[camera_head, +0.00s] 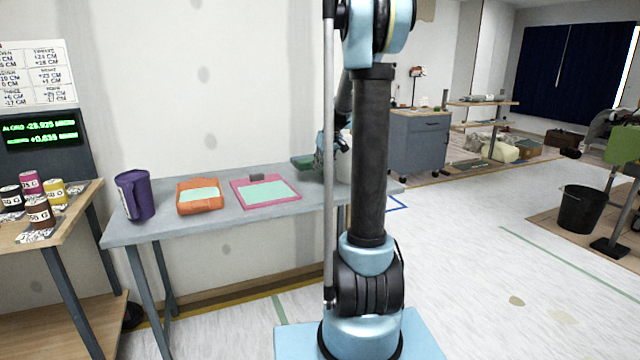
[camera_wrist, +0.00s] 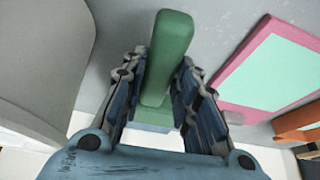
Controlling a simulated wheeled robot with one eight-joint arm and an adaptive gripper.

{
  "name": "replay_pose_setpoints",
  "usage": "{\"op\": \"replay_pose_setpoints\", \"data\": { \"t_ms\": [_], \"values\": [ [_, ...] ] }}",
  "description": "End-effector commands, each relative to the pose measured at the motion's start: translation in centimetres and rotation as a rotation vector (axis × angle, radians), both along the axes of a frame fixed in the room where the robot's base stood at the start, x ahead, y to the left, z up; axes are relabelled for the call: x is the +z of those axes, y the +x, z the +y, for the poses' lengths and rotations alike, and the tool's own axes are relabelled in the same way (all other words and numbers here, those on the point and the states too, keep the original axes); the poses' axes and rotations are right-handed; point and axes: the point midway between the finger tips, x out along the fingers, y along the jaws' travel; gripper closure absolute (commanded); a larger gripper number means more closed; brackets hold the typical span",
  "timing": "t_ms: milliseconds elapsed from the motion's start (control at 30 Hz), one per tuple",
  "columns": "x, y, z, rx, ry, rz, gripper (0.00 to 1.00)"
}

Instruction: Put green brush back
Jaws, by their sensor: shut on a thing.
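The green brush (camera_wrist: 172,48) shows in the wrist view with its long handle between the two fingers. My gripper (camera_wrist: 158,78) is shut on it. In the head view a green part of the brush (camera_head: 302,162) shows at the right end of the grey table (camera_head: 232,215), beside my gripper (camera_head: 328,152). My arm hides part of this spot. I cannot tell whether the brush touches the tabletop.
A pale round container (camera_wrist: 40,50) stands close to my gripper, mostly hidden in the head view (camera_head: 344,168). A pink-framed tray (camera_head: 265,192), an orange tray (camera_head: 200,196) and a purple mug (camera_head: 134,195) stand to the left. Bare tabletop lies in front of the trays.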

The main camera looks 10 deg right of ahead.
Motion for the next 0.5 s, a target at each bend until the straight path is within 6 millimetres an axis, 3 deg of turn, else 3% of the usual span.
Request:
{"op": "replay_pose_setpoints", "data": {
  "t_ms": [500],
  "values": [
    [-5.0, 0.0, 0.0, 0.000, 0.000, 0.000, 1.00]
  ]
}}
